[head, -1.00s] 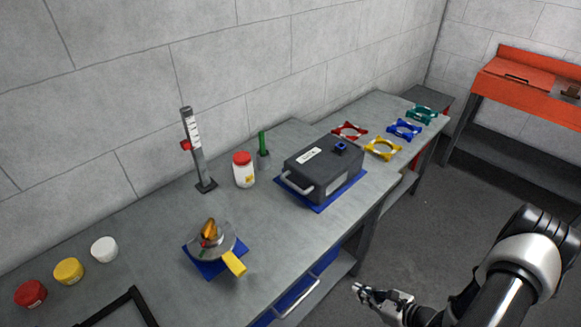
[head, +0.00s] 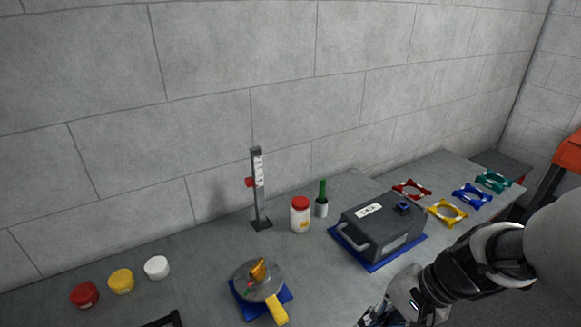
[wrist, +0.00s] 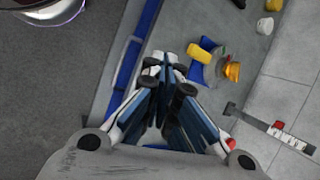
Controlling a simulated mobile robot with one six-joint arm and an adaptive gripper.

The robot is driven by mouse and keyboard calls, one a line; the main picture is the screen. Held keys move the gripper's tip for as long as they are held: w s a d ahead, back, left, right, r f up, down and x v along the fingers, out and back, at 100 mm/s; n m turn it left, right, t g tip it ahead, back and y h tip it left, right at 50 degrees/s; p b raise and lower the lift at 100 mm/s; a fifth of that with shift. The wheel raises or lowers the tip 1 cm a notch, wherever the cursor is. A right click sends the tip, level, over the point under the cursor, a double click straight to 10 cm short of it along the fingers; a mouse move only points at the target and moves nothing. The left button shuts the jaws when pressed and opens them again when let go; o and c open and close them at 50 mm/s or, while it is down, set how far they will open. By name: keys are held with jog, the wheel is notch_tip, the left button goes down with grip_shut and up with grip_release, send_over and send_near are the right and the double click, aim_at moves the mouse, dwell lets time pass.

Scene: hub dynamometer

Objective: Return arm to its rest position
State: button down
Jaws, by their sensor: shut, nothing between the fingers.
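My arm reaches in from the lower right of the head view, and my gripper (head: 372,316) is at the bottom edge, partly cut off, by the bench's front side. In the wrist view my gripper (wrist: 166,66) has its fingers together and is empty. The rest position itself is not marked in any view.
The bench (head: 205,262) holds a round device with a yellow handle (head: 277,310), a dark box with a handle (head: 380,228), a scale post (head: 259,190), a red-lidded jar (head: 300,215), small pots and coloured rings (head: 447,211).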

jog(key=s+r+n+t+h, duration=0.3)
jog(key=s+r+n+h, duration=0.3)
jog(key=s+r+n, duration=0.3)
jog(key=shift+a+r+t, duration=0.25)
jog(key=shift+r+t, duration=0.15)
jog(key=shift+r, duration=0.3)
jog(key=c, duration=2.3)
grip_release()
jog(key=shift+w, duration=0.1)
